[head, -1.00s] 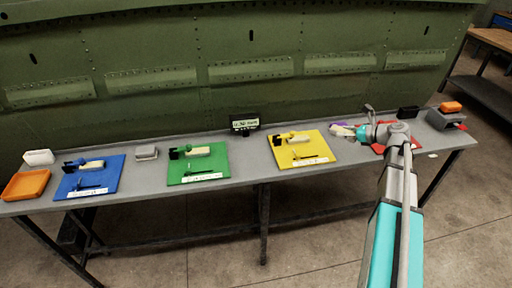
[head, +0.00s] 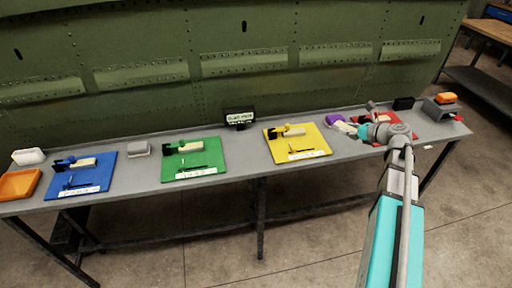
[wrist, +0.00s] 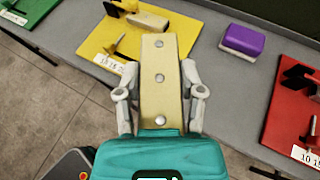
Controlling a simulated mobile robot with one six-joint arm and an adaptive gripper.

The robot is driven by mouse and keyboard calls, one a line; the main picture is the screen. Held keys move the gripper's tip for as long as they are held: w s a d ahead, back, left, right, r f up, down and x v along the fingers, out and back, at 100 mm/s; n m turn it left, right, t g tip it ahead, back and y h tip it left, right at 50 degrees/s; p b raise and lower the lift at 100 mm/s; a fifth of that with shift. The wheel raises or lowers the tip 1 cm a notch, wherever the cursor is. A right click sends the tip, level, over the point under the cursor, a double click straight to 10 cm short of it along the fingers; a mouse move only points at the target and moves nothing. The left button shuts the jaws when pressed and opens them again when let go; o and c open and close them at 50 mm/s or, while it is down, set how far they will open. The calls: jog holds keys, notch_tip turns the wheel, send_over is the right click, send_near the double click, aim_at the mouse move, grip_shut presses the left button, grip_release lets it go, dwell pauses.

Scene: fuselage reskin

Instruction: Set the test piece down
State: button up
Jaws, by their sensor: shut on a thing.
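My gripper (wrist: 160,92) is shut on the test piece (wrist: 159,62), a tan strip with several round rivets along it. In the wrist view the strip points away from me over the grey bench, between the yellow mat and the red mat. Its far end overlaps the yellow mat's edge in the picture. I cannot tell how high it is above the bench. In the head view my gripper (head: 350,128) is small, beside the purple block, and the strip is hard to make out.
A purple block (wrist: 243,40) lies on the bench (head: 235,165) right of the strip. The yellow mat (wrist: 100,42) and red mat (wrist: 285,125) carry fixtures. Green (head: 213,169) and blue (head: 98,176) mats lie left. A grey box (head: 437,110) stands at the right end.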

jog(key=shift+s+d+f+m+t+h, duration=0.3)
jog(key=shift+s+d+m+t+h, duration=0.2)
jog(key=shift+s+d+m, duration=0.15)
jog(key=shift+d, duration=0.2)
jog(key=b, duration=0.5)
send_over(332, 139)
jog(key=s, duration=0.4)
notch_tip(332, 139, down, 5)
jog(key=w+f+b, duration=0.2)
jog(key=f+b, duration=0.1)
jog(key=shift+w+d, duration=0.2)
jog(key=shift+w, duration=0.15)
jog(key=shift+w+a+f+b, duration=0.1)
jog(key=shift+w+f+b, duration=0.45)
jog(key=shift+b, duration=0.15)
